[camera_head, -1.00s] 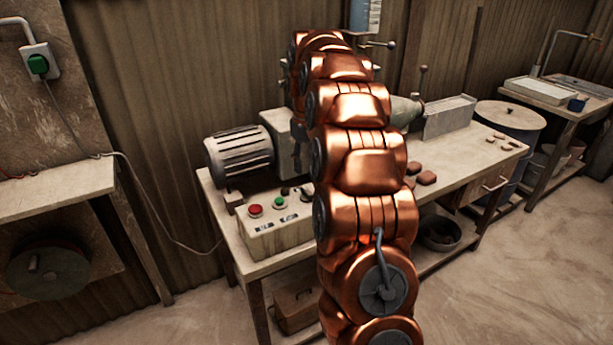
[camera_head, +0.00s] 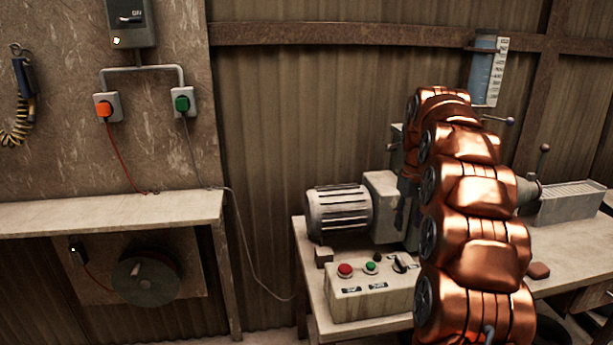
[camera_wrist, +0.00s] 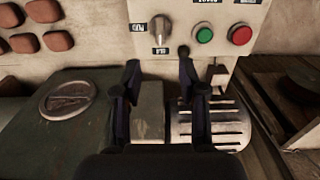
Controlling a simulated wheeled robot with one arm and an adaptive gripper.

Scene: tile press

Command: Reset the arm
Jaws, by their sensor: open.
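My copper arm (camera_head: 470,210) rises on the right of the head view, in front of the machine on the workbench. My gripper (camera_wrist: 159,75) shows in the wrist view with its two dark fingers apart and nothing between them. It is above the machine, close to the control box (camera_wrist: 208,15), whose selector knob (camera_wrist: 160,29), green button (camera_wrist: 204,34) and red button (camera_wrist: 241,35) show beyond the fingertips. I cannot tell whether the fingers touch anything. In the head view my arm hides part of the machine, and I cannot make out the gripper there.
The finned motor (camera_head: 338,212) and control box (camera_head: 370,290) stand on the bench left of my arm. Reddish tiles (camera_wrist: 58,41) lie near the control box. A wall shelf (camera_head: 110,212), cable reel (camera_head: 145,278), plugs (camera_head: 106,108) and hanging cables are at left.

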